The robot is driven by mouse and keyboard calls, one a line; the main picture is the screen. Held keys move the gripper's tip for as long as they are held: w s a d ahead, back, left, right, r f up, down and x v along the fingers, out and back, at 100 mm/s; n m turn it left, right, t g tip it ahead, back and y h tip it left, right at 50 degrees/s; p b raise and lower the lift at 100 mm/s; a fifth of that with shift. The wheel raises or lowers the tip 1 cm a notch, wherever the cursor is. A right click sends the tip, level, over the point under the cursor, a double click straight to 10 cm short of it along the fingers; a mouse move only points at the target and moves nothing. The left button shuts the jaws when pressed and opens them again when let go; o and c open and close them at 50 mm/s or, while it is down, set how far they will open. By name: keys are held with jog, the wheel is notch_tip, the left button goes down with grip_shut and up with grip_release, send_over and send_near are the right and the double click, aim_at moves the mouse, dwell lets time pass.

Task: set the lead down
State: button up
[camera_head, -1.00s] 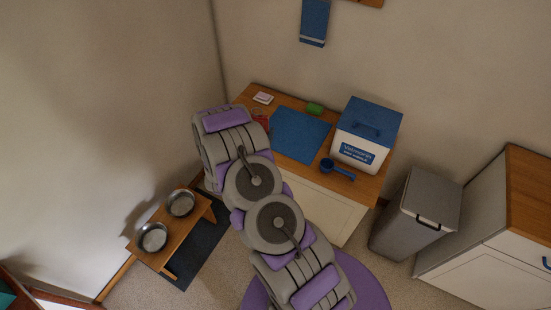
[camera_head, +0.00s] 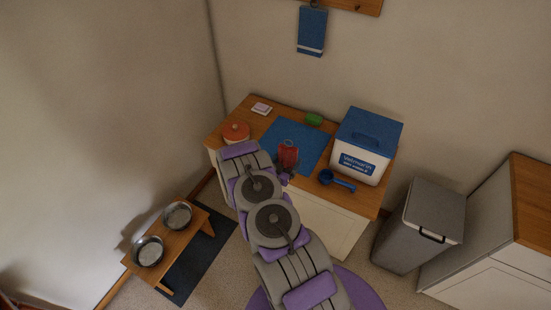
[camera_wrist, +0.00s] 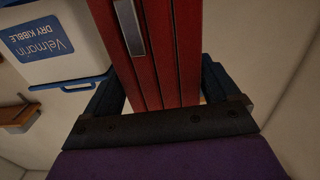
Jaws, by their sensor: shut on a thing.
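The lead is a red bundle (camera_head: 288,153) held at the end of my arm, over the front part of the blue mat (camera_head: 307,134) on the cabinet top. In the wrist view the red lead (camera_wrist: 162,60), with a silvery metal piece on it, fills the space between the dark fingers. My gripper (camera_wrist: 158,95) is shut on it. In the head view my gripper (camera_head: 285,172) is small and partly hidden by my arm. I cannot tell whether the lead touches the mat.
A white kibble bin (camera_head: 358,162) with a blue lid stands right of the mat, a blue scoop (camera_head: 336,181) before it. A red-orange lidded jar (camera_head: 236,132) is left. A green item (camera_head: 314,119) and a small pinkish item (camera_head: 261,108) lie at the back. A grey trash bin (camera_head: 420,225) stands right.

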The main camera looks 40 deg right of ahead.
jog(key=w+f+b, duration=0.1)
jog(key=w, duration=0.1)
jog(key=w+f, duration=0.2)
jog(key=w, duration=0.1)
jog(key=w+f+b, duration=0.1)
jog(key=w, duration=0.2)
jog(key=shift+d+f+b, duration=0.1)
jog(key=shift+f+b, duration=0.1)
jog(key=shift+b, duration=0.15)
jog(key=shift+r, duration=0.1)
jog(key=o, duration=0.8)
